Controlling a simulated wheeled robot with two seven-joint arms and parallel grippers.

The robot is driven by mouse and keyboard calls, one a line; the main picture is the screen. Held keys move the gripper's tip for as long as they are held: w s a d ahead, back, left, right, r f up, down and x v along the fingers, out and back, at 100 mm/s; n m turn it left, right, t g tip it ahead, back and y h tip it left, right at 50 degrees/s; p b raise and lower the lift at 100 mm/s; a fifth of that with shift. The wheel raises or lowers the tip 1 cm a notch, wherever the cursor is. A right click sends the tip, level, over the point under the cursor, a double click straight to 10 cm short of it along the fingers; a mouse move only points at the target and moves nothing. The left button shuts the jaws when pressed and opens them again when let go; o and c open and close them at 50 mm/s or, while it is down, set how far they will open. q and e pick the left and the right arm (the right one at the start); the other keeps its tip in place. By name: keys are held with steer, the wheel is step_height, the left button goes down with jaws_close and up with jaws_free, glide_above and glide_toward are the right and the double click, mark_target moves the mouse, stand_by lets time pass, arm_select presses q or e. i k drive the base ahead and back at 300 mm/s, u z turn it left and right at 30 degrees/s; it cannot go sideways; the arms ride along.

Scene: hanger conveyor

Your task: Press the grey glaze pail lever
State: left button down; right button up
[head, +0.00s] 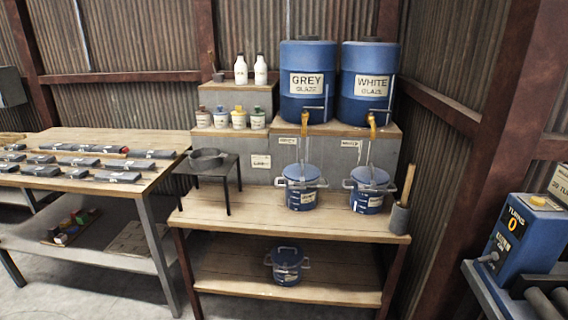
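A blue drum labelled GREY GLAZE (307,80) stands on a shelf block at the back of the bench. A yellow-orange tap (305,119) sticks out at its lower front. Below it a blue lidded pail (302,188) stands upright on the bench, with pale clear bars at its sides and a thin upright rod above its lid. The pail's own label is too small to read. Which part is its lever I cannot tell for certain. Neither of my grippers is in view.
A WHITE GLAZE drum (367,84) and a similar pail (369,190) stand to the right. A grey cup with a wooden handle (400,215) is at the bench's right edge. The bench's front strip (270,225) is clear.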

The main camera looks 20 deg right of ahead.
mark_target(302, 186)
steer(key=z, duration=0.75)
steer(key=i, duration=1.6)
steer(key=z, duration=1)
